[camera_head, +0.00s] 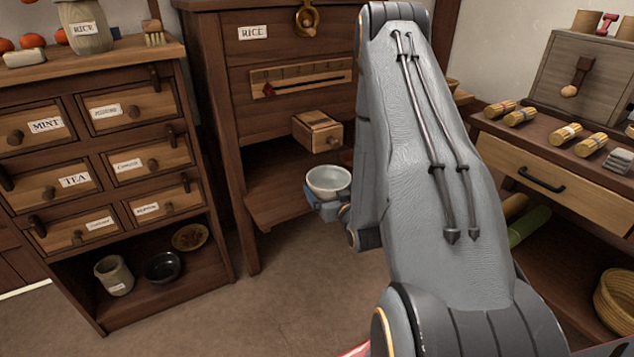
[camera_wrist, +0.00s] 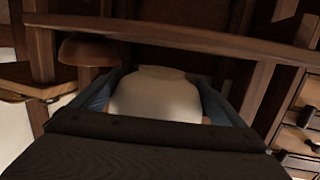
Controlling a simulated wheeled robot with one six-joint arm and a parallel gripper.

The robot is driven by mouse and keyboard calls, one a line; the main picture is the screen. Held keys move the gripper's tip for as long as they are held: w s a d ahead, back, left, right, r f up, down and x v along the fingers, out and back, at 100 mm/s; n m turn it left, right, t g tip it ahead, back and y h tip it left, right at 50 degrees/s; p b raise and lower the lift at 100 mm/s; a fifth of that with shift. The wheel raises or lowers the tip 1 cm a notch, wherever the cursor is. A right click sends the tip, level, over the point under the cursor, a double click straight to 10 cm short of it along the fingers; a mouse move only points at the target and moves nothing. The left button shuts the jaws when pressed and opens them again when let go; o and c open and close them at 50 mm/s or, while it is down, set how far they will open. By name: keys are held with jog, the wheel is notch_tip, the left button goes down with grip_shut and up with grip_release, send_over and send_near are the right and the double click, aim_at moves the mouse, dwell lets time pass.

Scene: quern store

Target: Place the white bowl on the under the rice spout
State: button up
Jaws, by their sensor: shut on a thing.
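The white bowl (camera_head: 328,181) is upright in the head view, in front of the rice cabinet's open lower bay. My gripper (camera_head: 326,205) is shut on it. In the wrist view the bowl (camera_wrist: 158,95) sits between the two blue fingers of my gripper (camera_wrist: 155,95). The rice spout (camera_head: 318,130) is a wooden box jutting from the cabinet front, above and slightly behind the bowl in the picture. The cabinet's lower shelf (camera_head: 285,205) lies left of the bowl. I cannot tell whether the bowl touches the shelf. My arm hides the cabinet's right side.
A drawer cabinet (camera_head: 110,190) stands at left, with a cup (camera_head: 114,276), a black bowl (camera_head: 164,267) and a brown dish (camera_head: 190,237) in its lower bay. A side table (camera_head: 560,180) with several bundles stands at right. The floor (camera_head: 265,300) between is clear.

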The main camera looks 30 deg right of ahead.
aim_at(317, 170)
jog(key=x, duration=0.3)
jog(key=r+b+x, duration=0.1)
jog(key=x, duration=0.3)
jog(key=b+x, duration=0.1)
jog(key=x, duration=0.2)
jog(key=shift+w+r, duration=0.2)
jog(key=shift+w, duration=0.15)
jog(key=shift+f+b, duration=0.8)
jog(key=shift+f, duration=0.85)
jog(key=shift+f, duration=0.2)
jog(key=o, duration=1)
jog(key=shift+o, duration=0.2)
